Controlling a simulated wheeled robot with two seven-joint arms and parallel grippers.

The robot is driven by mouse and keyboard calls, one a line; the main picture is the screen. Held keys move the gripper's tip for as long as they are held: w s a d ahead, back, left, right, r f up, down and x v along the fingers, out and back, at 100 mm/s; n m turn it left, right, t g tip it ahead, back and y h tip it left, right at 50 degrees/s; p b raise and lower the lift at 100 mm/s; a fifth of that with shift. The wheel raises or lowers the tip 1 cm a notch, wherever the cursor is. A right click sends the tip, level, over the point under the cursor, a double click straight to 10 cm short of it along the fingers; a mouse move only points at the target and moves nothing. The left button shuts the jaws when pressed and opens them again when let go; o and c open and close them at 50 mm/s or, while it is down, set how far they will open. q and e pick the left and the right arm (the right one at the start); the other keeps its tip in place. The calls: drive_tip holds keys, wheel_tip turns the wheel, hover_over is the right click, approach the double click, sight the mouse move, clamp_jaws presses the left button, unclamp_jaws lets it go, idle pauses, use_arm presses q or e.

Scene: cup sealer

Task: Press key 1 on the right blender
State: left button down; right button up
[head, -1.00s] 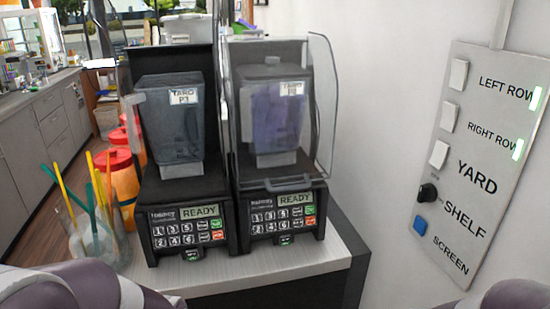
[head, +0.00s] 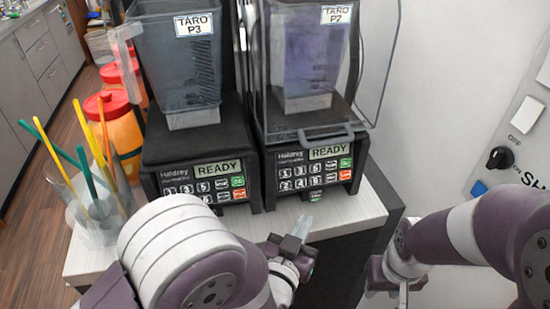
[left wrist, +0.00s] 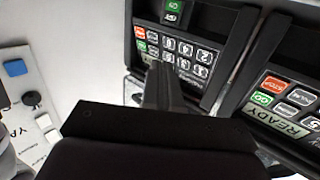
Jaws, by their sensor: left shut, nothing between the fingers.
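The right blender (head: 312,112) has a clear cover, a jar labelled TARO P2 and a black key panel (head: 314,174) whose screen reads READY. Key 1 (head: 284,172) is at the panel's upper left. The panel also shows upside down in the left wrist view (left wrist: 180,48). My left gripper (head: 299,228) is shut and empty, in front of and below this panel. In the left wrist view its fingers (left wrist: 160,68) point at the panel and cover part of it; contact cannot be told. My right gripper (head: 402,292) is at the bottom edge, mostly cut off.
The left blender (head: 178,110), labelled TARO P3, stands close beside it, also reading READY. A glass with coloured straws (head: 95,222) and red-capped orange bottles (head: 122,135) are at the left. A wall panel with switches (head: 520,130) is at the right.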

sight(285, 173)
use_arm(q)
wheel_tip(285, 173, up, 7)
drive_tip(key=a+t, duration=0.1)
drive_tip(key=t, duration=0.3)
drive_tip(key=w+a+f+b, duration=0.2)
drive_tip(key=w+f+b, duration=0.1)
drive_tip(key=w, duration=0.5)
drive_tip(key=shift+a+f, duration=0.15)
drive_tip(key=shift+a, duration=0.25)
idle(1.6)
drive_tip(key=shift+w+a+f+b, duration=0.1)
drive_tip(key=shift+w+b, duration=0.2)
drive_tip(key=shift+w, duration=0.1)
drive_tip(key=shift+w+a+f+b, duration=0.1)
drive_tip(key=shift+w+f+b, duration=0.05)
drive_tip(key=shift+w+b, duration=0.15)
idle(0.5)
drive_tip(key=shift+s, duration=0.1)
drive_tip(key=shift+s+d+r, duration=0.2)
drive_tip(key=shift+s+r, duration=0.05)
drive_tip(key=shift+s, duration=0.4)
